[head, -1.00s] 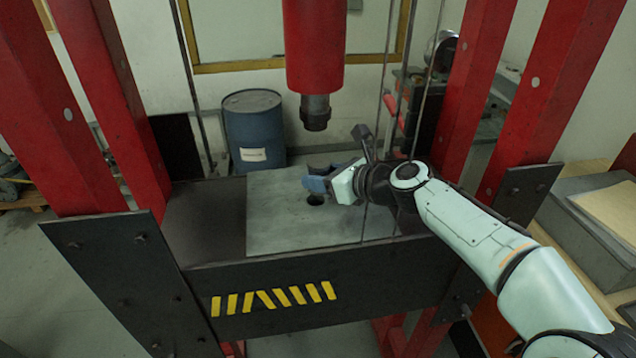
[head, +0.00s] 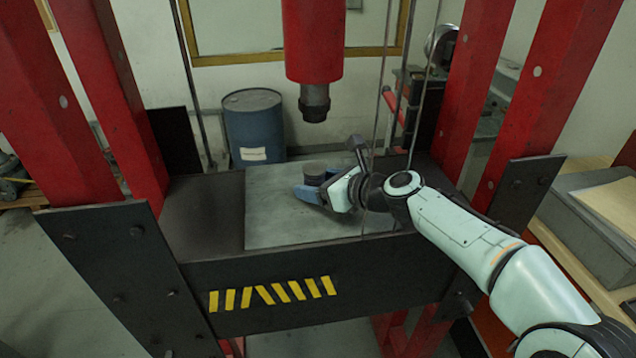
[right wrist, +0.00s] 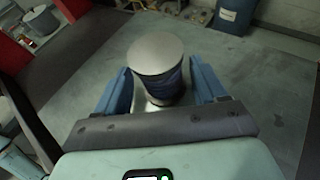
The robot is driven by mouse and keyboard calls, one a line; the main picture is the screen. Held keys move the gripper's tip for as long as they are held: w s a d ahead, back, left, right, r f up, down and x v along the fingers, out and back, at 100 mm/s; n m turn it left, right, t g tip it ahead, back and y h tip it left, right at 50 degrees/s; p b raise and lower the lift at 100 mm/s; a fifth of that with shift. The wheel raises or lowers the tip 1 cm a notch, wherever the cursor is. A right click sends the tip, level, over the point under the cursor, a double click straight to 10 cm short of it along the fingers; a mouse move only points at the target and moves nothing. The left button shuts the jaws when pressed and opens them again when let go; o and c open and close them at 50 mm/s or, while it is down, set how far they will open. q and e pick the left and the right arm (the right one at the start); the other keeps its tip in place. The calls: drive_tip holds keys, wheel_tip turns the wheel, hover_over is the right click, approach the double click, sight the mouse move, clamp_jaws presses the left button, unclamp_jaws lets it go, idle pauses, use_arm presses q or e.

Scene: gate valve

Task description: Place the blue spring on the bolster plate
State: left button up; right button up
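The blue spring (right wrist: 160,84) stands upright between the blue fingers of my right gripper (right wrist: 161,78) in the right wrist view. It has a flat grey round top and a dark blue body. In the head view the spring (head: 315,170) is at the bolster plate (head: 275,225), above its middle. My right gripper (head: 309,188) comes in from the right, low over the plate, and looks shut on the spring. The fingers hide the spring's lower end, so I cannot tell whether it touches the plate. My left gripper is not in view.
The red press ram (head: 314,50) hangs above the plate with a dark tip, with clear space below it. Red uprights (head: 95,90) and thin rods flank the plate. A blue drum (head: 254,125) stands behind. The plate's left and front areas are bare.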

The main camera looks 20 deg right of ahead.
drive_tip(key=shift+w+r, duration=0.1)
drive_tip(key=shift+r, duration=0.1)
drive_tip(key=v, duration=1.2)
drive_tip(key=shift+b, duration=0.4)
drive_tip(key=shift+f, duration=0.1)
